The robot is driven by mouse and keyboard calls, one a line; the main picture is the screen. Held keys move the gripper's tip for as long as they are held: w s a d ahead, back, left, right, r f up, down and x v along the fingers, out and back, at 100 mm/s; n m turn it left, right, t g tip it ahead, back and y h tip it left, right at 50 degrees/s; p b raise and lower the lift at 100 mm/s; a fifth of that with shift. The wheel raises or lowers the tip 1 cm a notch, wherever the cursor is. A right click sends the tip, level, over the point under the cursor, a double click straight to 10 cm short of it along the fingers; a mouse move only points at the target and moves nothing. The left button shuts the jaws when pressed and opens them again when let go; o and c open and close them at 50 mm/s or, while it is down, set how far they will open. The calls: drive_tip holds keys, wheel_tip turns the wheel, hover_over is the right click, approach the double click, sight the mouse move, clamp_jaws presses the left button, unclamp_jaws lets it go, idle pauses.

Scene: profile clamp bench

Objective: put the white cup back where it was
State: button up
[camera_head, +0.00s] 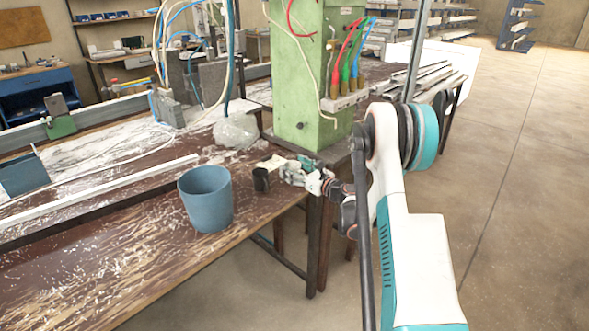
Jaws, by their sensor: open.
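I cannot make out a white cup in the head view. A blue-grey, open-topped bucket (206,200) stands upright on the worn brown bench (110,262), near its front edge. My gripper (263,173) is open, just right of the bucket and near the bench's right end. Its dark fingertips point left toward the bucket, with a small gap in the picture. Nothing is visible between the fingers, though they are small and partly overlap in this view. The inside bottom of the bucket is hidden.
A green machine column (303,85) with red, green and blue hoses stands behind my gripper. A clear plastic bag (237,131) lies at its left. A long white profile (100,190) crosses the bench behind the bucket. The front left bench area is clear apart from shavings.

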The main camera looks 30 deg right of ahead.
drive_tip(key=shift+r, duration=0.15)
drive_tip(key=p+v, duration=0.3)
drive_tip(key=v, duration=0.9)
drive_tip(key=shift+p, duration=0.35)
drive_tip(key=s+a+r+n+g, duration=0.2)
drive_tip(key=a+r+n, duration=0.3)
drive_tip(key=a, duration=0.3)
drive_tip(key=s+a+r+n+g+p, duration=0.1)
drive_tip(key=s+a+r+n+g, duration=0.15)
drive_tip(key=a+r+n, duration=0.35)
drive_tip(key=s+a+r+n+g, duration=0.15)
drive_tip(key=a+r+n, duration=0.3)
drive_tip(key=a, duration=0.45)
drive_tip(key=s+a+r+n+g+h, duration=0.25)
drive_tip(key=s+a+n, duration=0.45)
drive_tip(key=s+n, duration=0.45)
drive_tip(key=s+d+f+n+h, duration=0.1)
drive_tip(key=s+n, duration=0.1)
drive_tip(key=s, duration=0.5)
drive_tip(key=s+d+f+n+g+h+b, duration=0.1)
drive_tip(key=s+d+n, duration=0.1)
drive_tip(key=s, duration=0.5)
drive_tip(key=shift+s+n, duration=0.15)
drive_tip(key=shift+n, duration=0.35)
